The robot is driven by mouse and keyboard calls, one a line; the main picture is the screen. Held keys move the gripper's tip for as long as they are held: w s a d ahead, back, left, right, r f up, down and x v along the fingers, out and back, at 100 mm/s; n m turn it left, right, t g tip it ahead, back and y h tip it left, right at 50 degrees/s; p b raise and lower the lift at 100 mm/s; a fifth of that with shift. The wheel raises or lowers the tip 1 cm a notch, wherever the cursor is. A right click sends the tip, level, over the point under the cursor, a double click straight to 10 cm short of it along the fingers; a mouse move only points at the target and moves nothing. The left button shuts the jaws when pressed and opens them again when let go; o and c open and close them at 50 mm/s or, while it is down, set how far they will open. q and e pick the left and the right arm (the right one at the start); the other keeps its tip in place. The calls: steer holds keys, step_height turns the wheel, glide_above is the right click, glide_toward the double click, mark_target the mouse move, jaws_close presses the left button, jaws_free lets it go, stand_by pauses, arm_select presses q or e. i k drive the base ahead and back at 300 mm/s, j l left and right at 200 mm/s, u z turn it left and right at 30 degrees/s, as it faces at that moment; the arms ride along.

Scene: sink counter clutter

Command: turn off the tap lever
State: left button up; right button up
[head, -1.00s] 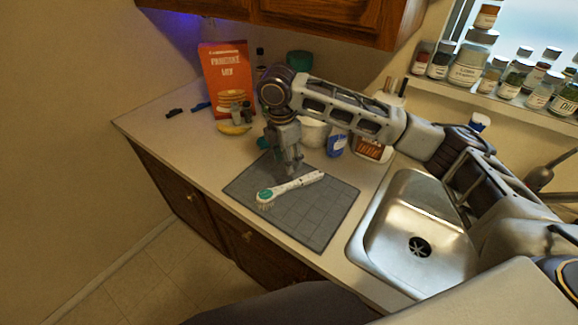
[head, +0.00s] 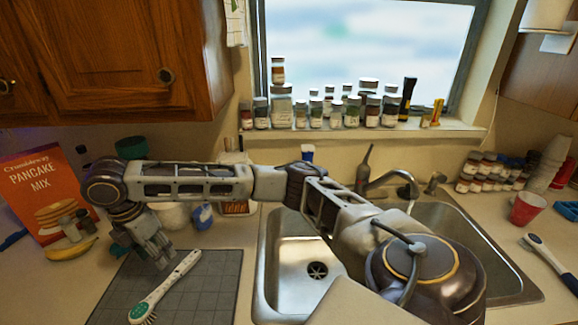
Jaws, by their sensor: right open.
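The tap (head: 390,183) is a metal spout at the back of the sink, arching to the right over the right basin. A short dark metal lever (head: 435,183) stands just right of the spout. A thin pale streak below the spout end may be running water, but it is too small to be sure. My right gripper (head: 160,258) points down, open and empty, over the grey mat at the left, beside a white and green brush (head: 166,288). It is far left of the lever. My left gripper is not in view.
My right arm crosses in front of the sink (head: 262,285) and hides part of it. Spice jars (head: 482,172), a red cup (head: 526,208) and another brush (head: 548,260) are at the right. A pancake mix box (head: 45,190) stands at the left.

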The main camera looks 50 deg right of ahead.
mark_target(365, 160)
steer(key=z, duration=2.35)
